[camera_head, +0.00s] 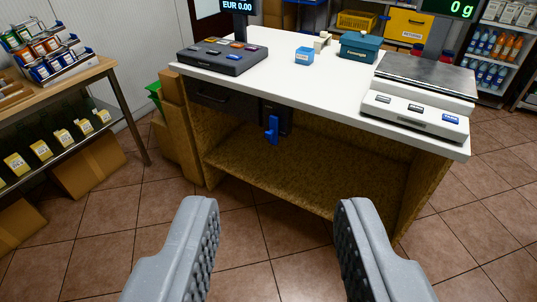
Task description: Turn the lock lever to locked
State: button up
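A blue lock lever (271,129) sits on a dark lock plate (284,116) under the counter top, in the open front of the counter. The lever hangs roughly vertical. Any lock markings are too small to read. My gripper (276,218) is open and empty in the lower middle of the view. Its two grey ridged fingers are wide apart, in front of the counter and well short of the lever. The lever shows above the gap between the fingers.
The white counter top (295,75) overhangs the lever and holds a cash register (223,57), a scale (413,115), a blue box (304,56) and a teal box (359,46). A lower shelf (285,170) lies below. A goods table (75,78) stands left. Tiled floor is free in front.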

aim_at(271, 133)
jog(key=u, duration=0.05)
jog(key=k, duration=0.3)
jog(key=u, duration=0.8)
jog(key=i, duration=1.65)
jog(key=z, duration=1.25)
